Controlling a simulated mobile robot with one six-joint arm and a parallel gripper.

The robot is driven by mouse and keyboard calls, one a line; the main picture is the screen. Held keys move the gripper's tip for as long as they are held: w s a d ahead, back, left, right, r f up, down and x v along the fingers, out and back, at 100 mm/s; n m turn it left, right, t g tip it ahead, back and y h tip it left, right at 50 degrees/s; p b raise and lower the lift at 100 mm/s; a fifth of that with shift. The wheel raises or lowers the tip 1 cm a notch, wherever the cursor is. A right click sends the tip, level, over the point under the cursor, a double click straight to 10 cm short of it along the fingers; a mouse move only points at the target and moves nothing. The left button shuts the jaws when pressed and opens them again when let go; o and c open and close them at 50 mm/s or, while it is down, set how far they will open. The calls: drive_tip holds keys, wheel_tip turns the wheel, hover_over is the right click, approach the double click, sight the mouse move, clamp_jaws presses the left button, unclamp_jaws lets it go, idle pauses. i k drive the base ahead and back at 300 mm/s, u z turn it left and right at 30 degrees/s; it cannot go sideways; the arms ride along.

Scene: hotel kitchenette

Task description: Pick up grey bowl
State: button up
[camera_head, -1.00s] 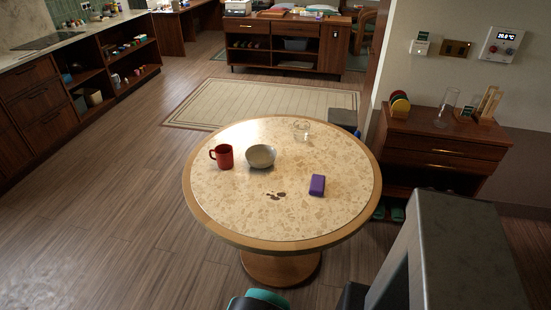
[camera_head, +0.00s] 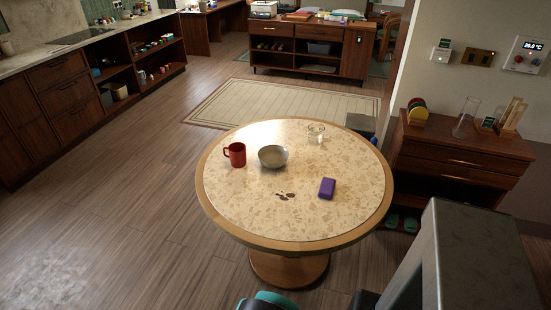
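The grey bowl (camera_head: 273,157) stands upright on the round speckled table (camera_head: 240,204), a little behind its middle. A red mug (camera_head: 236,155) stands just left of the bowl, with a small gap between them. My gripper's fingers cannot be made out.
A purple block (camera_head: 327,188), a clear glass (camera_head: 316,133) and a dark brown stain (camera_head: 286,196) are also on the table. A wooden cabinet (camera_head: 460,160) stands at the right by the wall. The floor left of the table is clear.

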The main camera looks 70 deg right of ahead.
sight(270, 156)
drive_tip(key=u, duration=0.1)
drive_tip(key=i, duration=0.95)
drive_tip(key=z, duration=0.1)
